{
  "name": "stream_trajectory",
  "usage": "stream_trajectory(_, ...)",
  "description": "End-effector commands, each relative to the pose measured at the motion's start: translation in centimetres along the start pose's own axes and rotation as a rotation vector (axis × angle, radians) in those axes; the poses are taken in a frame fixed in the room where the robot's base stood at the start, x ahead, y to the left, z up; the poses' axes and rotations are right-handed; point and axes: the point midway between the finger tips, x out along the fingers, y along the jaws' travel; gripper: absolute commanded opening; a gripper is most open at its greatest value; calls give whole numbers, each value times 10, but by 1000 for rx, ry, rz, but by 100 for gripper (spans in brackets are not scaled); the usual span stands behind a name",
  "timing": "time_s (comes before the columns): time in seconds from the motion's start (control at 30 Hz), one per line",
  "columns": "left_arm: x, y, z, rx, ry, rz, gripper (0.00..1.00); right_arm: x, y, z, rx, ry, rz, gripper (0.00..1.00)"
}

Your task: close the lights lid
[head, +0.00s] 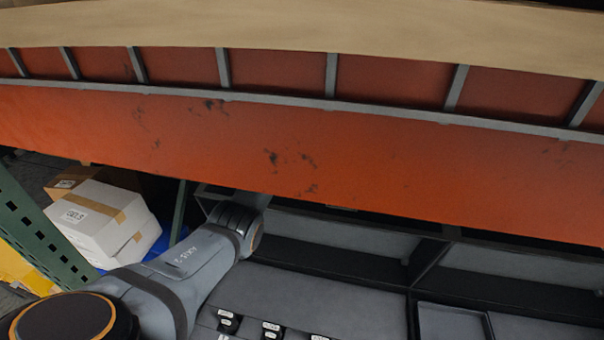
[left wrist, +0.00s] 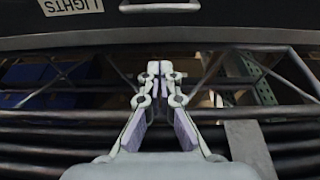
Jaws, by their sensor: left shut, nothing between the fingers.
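In the left wrist view a dark panel (left wrist: 220,27) with a white LIGHTS label (left wrist: 70,5) runs across the top. A metal bar-shaped handle (left wrist: 160,6) shows at its upper edge, cut off by the frame. My left gripper (left wrist: 160,68) is shut and empty, its fingertips just below the panel's lower edge in the picture; I cannot tell whether they touch it. In the head view my left arm reaches in from the lower left and its far end goes behind an orange beam, so the gripper is hidden there. My right gripper is in neither view. Whether the lid is open cannot be told.
The orange beam (head: 230,140) spans the head view close in front. Grey compartments (head: 320,285) lie below it, with small labelled black items (head: 272,331). White boxes (head: 95,220) and a green rack post (head: 40,225) stand at left. Dark rails (left wrist: 60,115) lie beneath the gripper.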

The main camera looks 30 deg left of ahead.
Motion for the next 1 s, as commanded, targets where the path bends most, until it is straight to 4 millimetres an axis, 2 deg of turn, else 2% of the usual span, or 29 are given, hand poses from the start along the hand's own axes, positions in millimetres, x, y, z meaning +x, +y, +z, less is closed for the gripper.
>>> stream_trajectory(0.07,10,0,1,0,-5,0,0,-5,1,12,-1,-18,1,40)
stream_trajectory(0.17,29,0,1,0,-6,0,0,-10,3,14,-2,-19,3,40)
stream_trajectory(0.4,74,1,1,1,-4,1,0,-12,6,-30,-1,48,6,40)
stream_trajectory(0.57,94,1,2,1,-4,1,0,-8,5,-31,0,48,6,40)
stream_trajectory(0.8,85,0,17,1,-2,-1,0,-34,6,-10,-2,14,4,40)
stream_trajectory(1.0,80,0,33,1,-2,-1,0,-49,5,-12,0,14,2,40)
